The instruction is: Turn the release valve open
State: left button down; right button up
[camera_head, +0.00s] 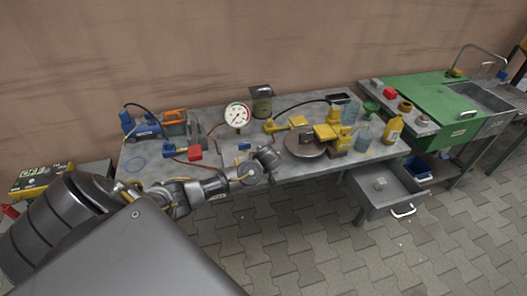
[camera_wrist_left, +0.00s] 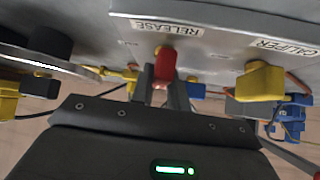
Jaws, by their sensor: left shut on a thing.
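In the left wrist view, seen upside down, a red valve handle (camera_wrist_left: 165,66) stands at the RELEASE label (camera_wrist_left: 165,27) on a grey panel. My left gripper (camera_wrist_left: 166,82) is shut on the red handle, with a grey finger on either side of it. A yellow handle (camera_wrist_left: 260,81) stands apart from it by the CALIPER label. In the head view my left gripper (camera_head: 267,158) is at the front of the workbench, and the red handle is hidden there. How far the handle is turned cannot be told. My right gripper is not in view.
The grey workbench (camera_head: 140,170) carries a white dial gauge (camera_head: 237,116), a red block (camera_head: 195,153), a blue tool (camera_head: 145,129) and yellow equipment (camera_head: 330,135) on the right. An open drawer (camera_head: 385,190) juts out at the front right. A green-topped sink bench (camera_head: 430,100) stands further right.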

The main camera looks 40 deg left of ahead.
pick_arm(q)
jog(key=shift+n+g+y, duration=0.3)
jog(key=shift+n, duration=0.3)
jog(key=shift+n+g+p, duration=0.3)
jog(key=shift+n+p, duration=0.05)
jog(key=shift+n, duration=0.05)
jog(key=shift+y, duration=0.3)
jog(key=c, duration=1.4)
grip_release()
jog(key=shift+o, duration=0.2)
